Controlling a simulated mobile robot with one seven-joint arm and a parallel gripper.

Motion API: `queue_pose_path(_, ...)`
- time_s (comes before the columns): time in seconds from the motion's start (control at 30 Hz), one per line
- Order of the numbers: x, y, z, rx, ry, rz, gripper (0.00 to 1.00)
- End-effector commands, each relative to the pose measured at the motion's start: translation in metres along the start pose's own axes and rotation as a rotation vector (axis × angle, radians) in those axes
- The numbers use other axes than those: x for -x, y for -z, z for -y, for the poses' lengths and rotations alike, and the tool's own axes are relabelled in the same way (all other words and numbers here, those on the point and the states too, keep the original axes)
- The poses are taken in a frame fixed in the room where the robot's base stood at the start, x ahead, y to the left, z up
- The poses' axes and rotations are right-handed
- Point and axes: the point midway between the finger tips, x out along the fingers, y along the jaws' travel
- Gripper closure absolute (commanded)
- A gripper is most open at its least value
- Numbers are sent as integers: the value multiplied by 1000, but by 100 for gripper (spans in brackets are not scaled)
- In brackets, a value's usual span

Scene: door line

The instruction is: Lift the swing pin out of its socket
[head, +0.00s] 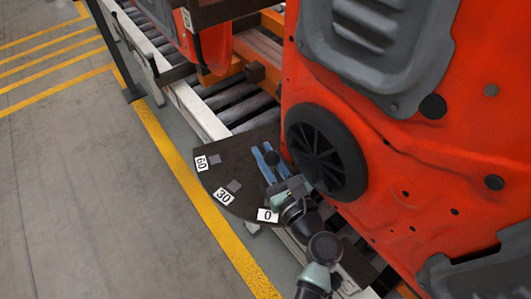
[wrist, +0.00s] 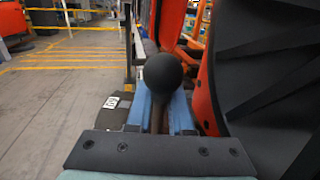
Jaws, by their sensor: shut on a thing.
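The swing pin (head: 272,158) has a black ball head, and a stem shows below the ball (wrist: 163,75) in the wrist view. In the wrist view my gripper (wrist: 160,104) is shut on the stem just below the ball, and the pin looks upright. The pin's lower end and its socket are hidden, so I cannot tell whether the pin is seated.
An orange door panel (head: 430,185) with a round black speaker (head: 326,152) stands close on the right. The plate carries labels 60 (head: 201,163), 30 (head: 224,196) and 0 (head: 267,215). A roller conveyor (head: 240,108) runs behind. The floor at left is clear.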

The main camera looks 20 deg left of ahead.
Motion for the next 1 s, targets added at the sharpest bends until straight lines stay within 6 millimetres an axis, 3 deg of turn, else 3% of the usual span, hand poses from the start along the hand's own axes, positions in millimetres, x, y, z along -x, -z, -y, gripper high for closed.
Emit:
queue_pose_path(0.27,0,-7,0,0,1,0,100)
queue_pose_path(0.6,0,-48,0,1,1,1,100)
queue_pose_path(0.97,0,-50,1,2,0,7,100)
queue_pose_path(1.0,0,-50,1,3,0,8,73)
